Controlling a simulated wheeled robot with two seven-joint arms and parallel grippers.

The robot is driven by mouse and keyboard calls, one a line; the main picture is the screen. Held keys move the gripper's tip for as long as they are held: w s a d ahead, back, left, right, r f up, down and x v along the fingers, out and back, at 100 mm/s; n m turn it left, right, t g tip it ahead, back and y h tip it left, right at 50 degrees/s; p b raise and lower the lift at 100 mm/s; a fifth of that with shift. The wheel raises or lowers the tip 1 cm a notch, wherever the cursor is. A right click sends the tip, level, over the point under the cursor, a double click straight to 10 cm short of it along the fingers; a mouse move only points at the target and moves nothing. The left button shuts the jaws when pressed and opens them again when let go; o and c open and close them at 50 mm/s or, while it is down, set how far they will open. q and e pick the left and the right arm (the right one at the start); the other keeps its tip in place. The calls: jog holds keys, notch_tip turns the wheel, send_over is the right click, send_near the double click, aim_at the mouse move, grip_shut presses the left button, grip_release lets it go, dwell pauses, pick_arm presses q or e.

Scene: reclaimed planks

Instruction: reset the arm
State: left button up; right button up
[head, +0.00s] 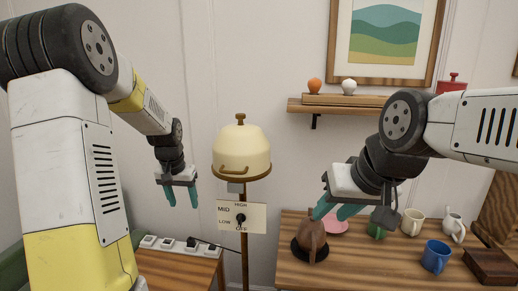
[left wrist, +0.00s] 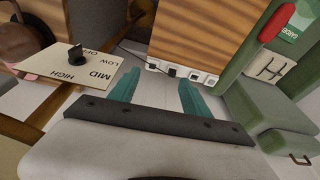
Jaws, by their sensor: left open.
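My left gripper (head: 181,198) hangs in the air left of the cream dome, its two teal fingers pointing down. It also shows in the left wrist view (left wrist: 158,84), with its fingers apart and nothing between them. My left arm comes in bent from the left edge. My right gripper (head: 334,212) is over the wooden table, just above and right of a brown jug (head: 312,238). Its teal fingers look apart with nothing seen between them. I cannot tell whether it touches the jug.
A cream dome (head: 241,150) stands on a post with a dial plate (head: 256,219) below. Mugs, including a blue mug (head: 436,256), stand on the right table (head: 370,272). A power strip (head: 182,245) lies on a low wooden surface. A shelf (head: 345,108) hangs behind.

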pick_arm(q)
jog(key=s+d+r+t, duration=0.1)
jog(key=s+d+r, duration=0.2)
jog(key=s+r, duration=0.3)
jog(key=s+d+r+t, duration=0.1)
jog(key=s+d+r, duration=0.2)
jog(key=s+r, duration=0.3)
jog(key=s+d+r+h, duration=0.1)
jog(key=s, duration=0.5)
jog(key=s+d+r+t+h, duration=0.1)
jog(key=s+d, duration=0.1)
jog(key=s, duration=0.5)
jog(key=shift+d+t, duration=0.25)
jog(key=shift+t, duration=0.05)
jog(key=shift+s, duration=0.1)
